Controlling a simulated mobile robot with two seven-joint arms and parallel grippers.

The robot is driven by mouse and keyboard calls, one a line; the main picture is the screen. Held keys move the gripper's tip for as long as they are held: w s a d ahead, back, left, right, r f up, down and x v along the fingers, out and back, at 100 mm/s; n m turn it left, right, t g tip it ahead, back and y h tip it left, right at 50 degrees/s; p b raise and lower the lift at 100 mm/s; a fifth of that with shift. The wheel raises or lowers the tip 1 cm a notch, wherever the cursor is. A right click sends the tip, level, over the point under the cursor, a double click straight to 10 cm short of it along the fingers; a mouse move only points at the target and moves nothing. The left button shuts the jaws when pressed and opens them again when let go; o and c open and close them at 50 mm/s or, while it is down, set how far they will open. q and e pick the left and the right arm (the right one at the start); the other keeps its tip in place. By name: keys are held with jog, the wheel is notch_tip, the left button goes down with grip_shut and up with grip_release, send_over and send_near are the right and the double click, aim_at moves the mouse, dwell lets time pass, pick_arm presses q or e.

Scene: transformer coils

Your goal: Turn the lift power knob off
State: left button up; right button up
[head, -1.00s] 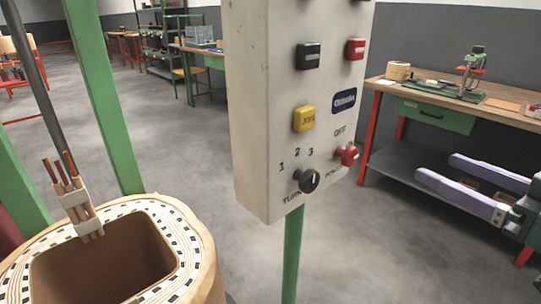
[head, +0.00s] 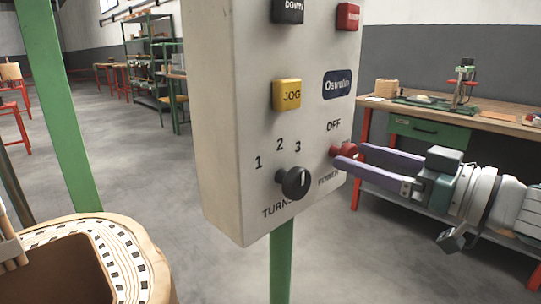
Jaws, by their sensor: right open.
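The lift control box (head: 225,130) is pale and stands on a green post. Its red power knob (head: 343,150) is low on the right of the front face, below the printed word OFF. My right gripper (head: 349,155) comes in from the right with two purple fingers, open. Its fingertips are at the knob, one on the far side and one in front and lower. I cannot tell whether they touch it. The knob's pointer and part of the label are hidden by the fingers. My left gripper is not in view.
A black turns knob (head: 295,183) is left of and below the power knob, and a yellow JOG button (head: 287,95) is above it. A wooden workbench (head: 480,116) stands behind my right arm. A large coil (head: 120,250) is at lower left.

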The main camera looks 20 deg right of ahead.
jog(key=shift+w+a, duration=0.25)
jog(key=shift+w, duration=0.4)
grip_shut()
